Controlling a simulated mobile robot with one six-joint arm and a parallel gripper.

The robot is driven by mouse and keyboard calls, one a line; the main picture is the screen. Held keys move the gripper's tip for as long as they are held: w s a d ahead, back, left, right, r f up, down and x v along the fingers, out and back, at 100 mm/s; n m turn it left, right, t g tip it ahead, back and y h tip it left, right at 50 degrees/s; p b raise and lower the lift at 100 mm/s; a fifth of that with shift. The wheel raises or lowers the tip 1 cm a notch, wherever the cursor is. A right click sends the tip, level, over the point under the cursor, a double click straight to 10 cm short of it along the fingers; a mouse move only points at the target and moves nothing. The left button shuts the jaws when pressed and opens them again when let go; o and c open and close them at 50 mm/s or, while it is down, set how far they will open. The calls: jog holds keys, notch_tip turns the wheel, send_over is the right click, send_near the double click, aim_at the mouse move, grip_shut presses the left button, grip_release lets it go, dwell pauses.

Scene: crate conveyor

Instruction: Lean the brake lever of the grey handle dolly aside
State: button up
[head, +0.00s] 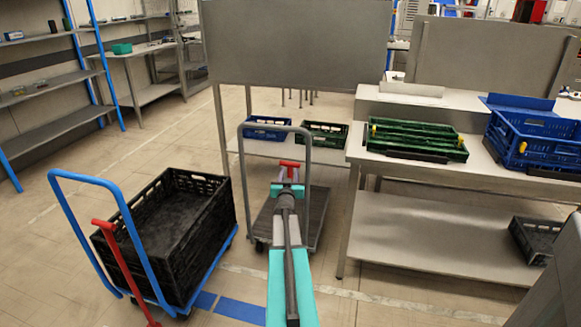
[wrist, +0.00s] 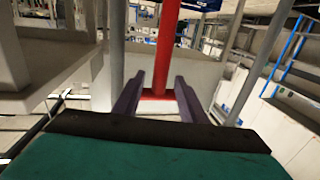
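The grey handle dolly (head: 244,180) stands in the middle of the head view, in front of the table, with an empty dark deck. Its red brake lever (head: 291,164) has a T-shaped top and shows inside the handle frame. My gripper (head: 289,177) is at the lever's top and hides most of the lever below it. In the wrist view, the lever (wrist: 167,45) and its crossbar show between the two purple fingers of my gripper (wrist: 158,82). The fingers are spread apart, one on each side; I cannot tell whether they touch the crossbar.
A blue handle dolly (head: 72,205) with a black crate (head: 205,225) and its own tilted red lever (head: 118,258) stands at the left. A table with green crates (head: 415,150) and blue crates (head: 550,150) is at the right. Floor is clear between the dollies.

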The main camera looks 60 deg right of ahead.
jog(key=shift+x, duration=3.3)
grip_shut()
